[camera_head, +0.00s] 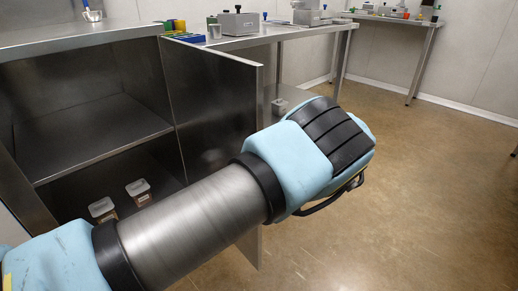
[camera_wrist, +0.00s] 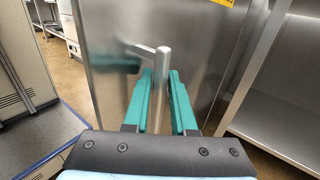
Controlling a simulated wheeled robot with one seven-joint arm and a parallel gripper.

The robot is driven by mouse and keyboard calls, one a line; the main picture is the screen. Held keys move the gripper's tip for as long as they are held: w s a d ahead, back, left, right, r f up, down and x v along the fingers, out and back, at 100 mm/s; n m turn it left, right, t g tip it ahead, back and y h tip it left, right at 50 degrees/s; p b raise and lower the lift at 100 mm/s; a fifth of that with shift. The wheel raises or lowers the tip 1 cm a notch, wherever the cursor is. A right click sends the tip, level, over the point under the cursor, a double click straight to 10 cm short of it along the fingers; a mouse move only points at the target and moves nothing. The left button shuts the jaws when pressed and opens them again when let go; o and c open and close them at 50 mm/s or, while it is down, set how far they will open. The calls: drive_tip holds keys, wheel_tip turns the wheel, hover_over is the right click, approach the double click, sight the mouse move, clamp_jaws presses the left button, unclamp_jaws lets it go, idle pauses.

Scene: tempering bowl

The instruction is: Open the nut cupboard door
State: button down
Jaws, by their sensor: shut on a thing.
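The nut cupboard door (camera_head: 212,110) is a steel panel standing swung out from the cupboard front, so the inside shows in the head view. The door also fills the middle of the wrist view (camera_wrist: 203,38). Its bar handle (camera_wrist: 162,62) stands upright between the two green fingers of my gripper (camera_wrist: 160,88), which is shut on it. In the head view my arm covers the lower part of the door, and the fingers and handle are hidden. Two lidded containers, one at the left (camera_head: 102,209) and one at the right (camera_head: 139,190), stand on the cupboard's lower level.
The cupboard (camera_head: 85,120) has an inner shelf with a bare top. A steel bench (camera_head: 285,34) with boxes and small items stands behind the door. Another table (camera_head: 395,20) is at the far right. The brown floor (camera_head: 420,180) right of my arm is clear.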

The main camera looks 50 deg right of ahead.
drive_tip(key=c, duration=0.8)
unclamp_jaws()
drive_tip(key=shift+c, duration=0.2)
drive_tip(key=b+v, duration=0.3)
drive_tip(key=v, duration=0.4)
drive_tip(key=shift+s+d+b, duration=0.15)
drive_tip(key=shift+s+b, duration=0.05)
drive_tip(key=shift+b, duration=0.2)
